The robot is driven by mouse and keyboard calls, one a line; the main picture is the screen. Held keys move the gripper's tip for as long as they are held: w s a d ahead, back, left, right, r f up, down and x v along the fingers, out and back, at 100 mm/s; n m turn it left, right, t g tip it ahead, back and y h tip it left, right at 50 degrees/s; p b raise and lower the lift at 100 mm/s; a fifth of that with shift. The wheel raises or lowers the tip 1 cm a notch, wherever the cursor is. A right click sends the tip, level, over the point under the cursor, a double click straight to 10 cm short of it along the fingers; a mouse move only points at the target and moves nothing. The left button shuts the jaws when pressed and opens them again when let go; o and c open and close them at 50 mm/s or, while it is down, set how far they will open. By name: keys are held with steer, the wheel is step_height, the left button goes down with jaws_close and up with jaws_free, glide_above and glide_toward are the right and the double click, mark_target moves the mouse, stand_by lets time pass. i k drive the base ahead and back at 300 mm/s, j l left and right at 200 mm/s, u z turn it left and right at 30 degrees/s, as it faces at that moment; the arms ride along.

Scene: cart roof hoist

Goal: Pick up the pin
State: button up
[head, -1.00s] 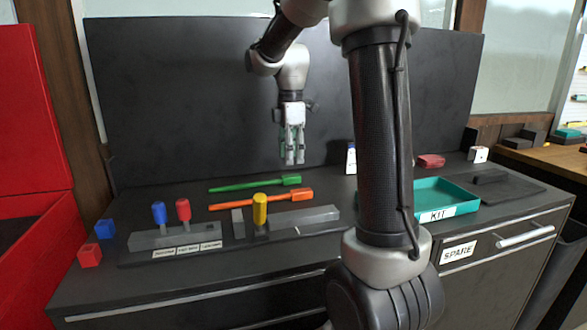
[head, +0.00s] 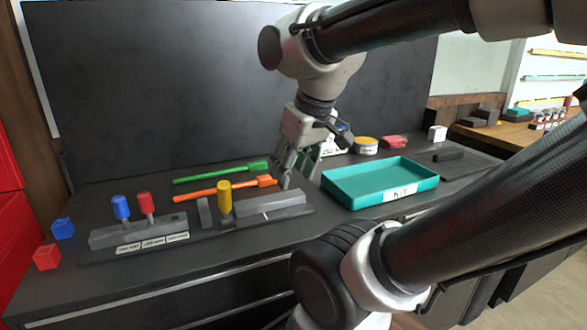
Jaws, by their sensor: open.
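Several upright pin-like pieces stand on the bench. A blue-topped one (head: 121,208) and a red-topped one (head: 146,204) stand in a labelled grey block (head: 110,237) at the left. A thicker yellow one (head: 225,199) stands to their right, beside a long grey bar (head: 270,204). I cannot tell which piece is the pin. My gripper (head: 296,174) is open and points down, low over the bench behind the grey bar. It is close to the head of an orange tool (head: 225,189); whether they touch is unclear. Nothing shows between its fingers.
A green tool (head: 215,174) lies behind the orange one. A teal tray marked KIT (head: 380,180) stands right of my gripper. A yellow-and-white round container (head: 366,146), a red piece (head: 393,142) and a white block (head: 437,133) are behind. Blue (head: 63,228) and red (head: 47,257) cubes lie left.

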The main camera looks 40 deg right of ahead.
mark_target(146, 204)
steer(key=k, duration=0.5)
steer(key=i+j+z, duration=0.15)
steer(key=j, duration=0.2)
steer(key=i+j+z, duration=0.1)
steer(key=j, duration=0.25)
steer(key=i+j+z, duration=0.15)
steer(key=j, duration=0.2)
steer(key=j+z, duration=0.1)
steer(key=j, duration=0.3)
